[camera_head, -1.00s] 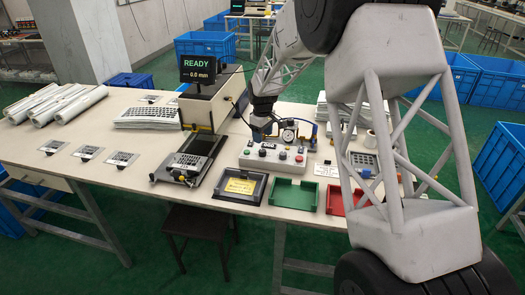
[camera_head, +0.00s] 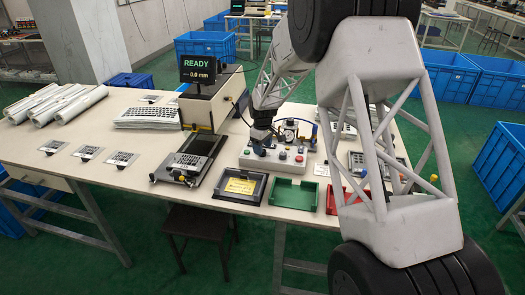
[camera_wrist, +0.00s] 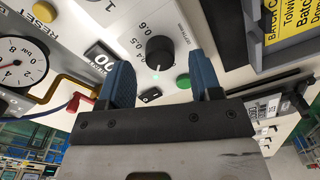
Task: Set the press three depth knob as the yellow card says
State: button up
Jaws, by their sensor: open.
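The black depth knob (camera_wrist: 160,50) sits on the light control panel, with printed marks 0.4, 0.5 and 0.6 and the word DEPTH beside it. My gripper (camera_wrist: 160,66) is open, its blue fingers spread wide with the knob framed between the tips. I cannot tell whether they touch it. The knob's pointer setting is unclear. In the head view my gripper (camera_head: 262,139) is low over the left part of the control box (camera_head: 292,166) and hides the knob. The yellow card (camera_head: 240,185) lies in a black tray; part of it shows in the wrist view (camera_wrist: 294,18), too cropped to read fully.
The press display (camera_head: 199,70) reads READY and 0.0 mm. A green button (camera_wrist: 182,81) is close to the knob. A pressure gauge (camera_wrist: 20,64) and a red-handled valve (camera_wrist: 76,101) stand at the panel's side. A green tray (camera_head: 294,193) stands in front of the box.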

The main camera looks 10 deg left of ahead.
jog(key=shift+f, duration=1.1)
jog(key=c, duration=0.9)
